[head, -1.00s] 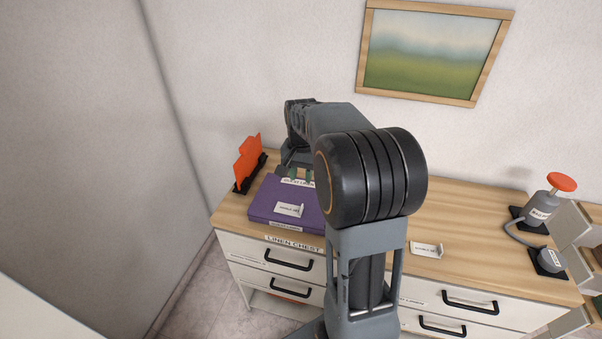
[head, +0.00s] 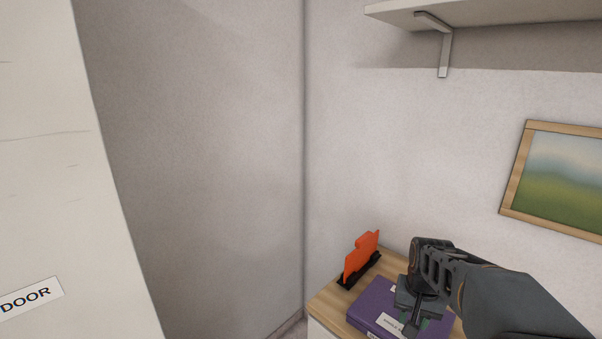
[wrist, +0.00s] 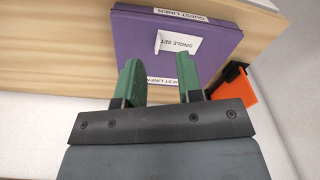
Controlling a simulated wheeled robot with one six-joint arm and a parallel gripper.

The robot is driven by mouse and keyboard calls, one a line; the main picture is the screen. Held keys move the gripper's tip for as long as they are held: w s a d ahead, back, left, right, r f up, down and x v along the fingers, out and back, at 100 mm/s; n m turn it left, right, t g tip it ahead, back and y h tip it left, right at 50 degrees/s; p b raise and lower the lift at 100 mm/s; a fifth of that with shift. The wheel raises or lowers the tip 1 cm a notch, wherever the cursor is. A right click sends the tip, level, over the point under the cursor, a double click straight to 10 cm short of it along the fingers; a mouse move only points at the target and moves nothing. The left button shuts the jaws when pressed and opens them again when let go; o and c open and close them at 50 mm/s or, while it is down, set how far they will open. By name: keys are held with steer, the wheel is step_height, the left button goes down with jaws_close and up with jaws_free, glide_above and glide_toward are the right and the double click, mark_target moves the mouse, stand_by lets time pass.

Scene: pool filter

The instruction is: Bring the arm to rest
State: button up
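My gripper (wrist: 160,78) has two green fingers set apart, with nothing between them, in the wrist view. In the head view my gripper (head: 418,318) is at the lower right, above or just at the near side of a purple linen box (head: 371,309). The box also shows in the wrist view (wrist: 212,52), beyond the fingertips, with a white "SINGLE SET" tag (wrist: 178,44) on it. I cannot tell whether the fingers touch the box. My arm reaches in from the lower right of the head view.
The box lies on a wooden chest top (head: 325,299). An orange piece in a black stand (head: 361,258) is close behind-left of it. A wall shelf (head: 490,12) is above, a framed picture (head: 556,180) at right, and a panel labelled DOOR (head: 28,299) at left.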

steer(key=s+a+r+n+t, duration=0.3)
steer(key=s+a+n, duration=0.1)
steer(key=s+a, duration=0.5)
steer(key=shift+s+n, duration=0.3)
steer(key=shift+s, duration=0.4)
steer(key=shift+a+r, duration=0.1)
steer(key=shift+r, duration=0.05)
stand_by(0.6)
steer(key=shift+o, duration=0.5)
steer(key=shift+a, duration=0.1)
